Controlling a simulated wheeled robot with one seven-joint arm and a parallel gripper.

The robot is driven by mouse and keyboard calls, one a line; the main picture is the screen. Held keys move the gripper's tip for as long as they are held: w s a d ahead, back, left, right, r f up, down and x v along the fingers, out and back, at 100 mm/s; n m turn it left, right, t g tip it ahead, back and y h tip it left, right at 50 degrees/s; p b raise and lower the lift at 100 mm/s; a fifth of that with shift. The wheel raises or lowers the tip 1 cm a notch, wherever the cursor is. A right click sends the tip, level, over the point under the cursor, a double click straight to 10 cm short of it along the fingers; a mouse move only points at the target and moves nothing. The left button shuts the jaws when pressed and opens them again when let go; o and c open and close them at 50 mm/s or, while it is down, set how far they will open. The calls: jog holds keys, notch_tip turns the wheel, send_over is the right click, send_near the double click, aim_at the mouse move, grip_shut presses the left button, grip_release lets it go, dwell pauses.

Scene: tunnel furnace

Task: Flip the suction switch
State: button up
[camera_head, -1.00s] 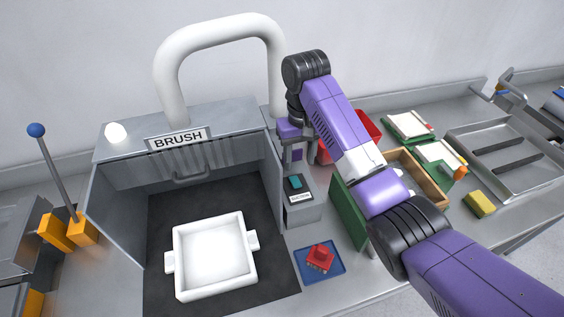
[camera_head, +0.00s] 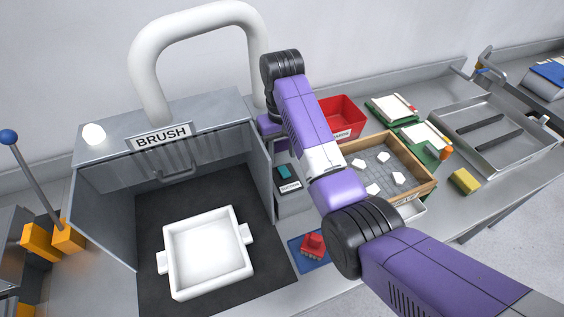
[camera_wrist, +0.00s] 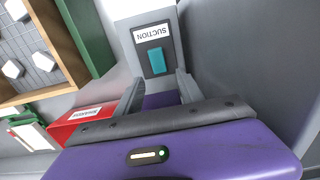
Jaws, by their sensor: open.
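The suction switch is a teal rocker on a dark plate labelled SUCTION. It sits on a grey box right of the brush booth, in the head view (camera_head: 287,172) and wrist view (camera_wrist: 157,62). My gripper (camera_wrist: 160,80) is open and empty in the wrist view, its two grey fingers pointing toward the switch. The switch appears between and beyond the fingertips, apparently apart from them. In the head view my wrist is above and behind the switch box, and the arm hides most of the gripper. Which way the rocker is tilted I cannot tell.
The booth's side wall (camera_head: 261,173) stands close left of the switch. A red bin (camera_head: 343,117) and a wooden tray (camera_head: 410,157) with white pieces are to the right. A red brush-like block (camera_head: 313,245) lies on a blue mat. A white dish (camera_head: 207,252) sits in the booth.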

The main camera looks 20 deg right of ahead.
aim_at(282, 168)
jog(key=shift+f, duration=2.35)
grip_shut()
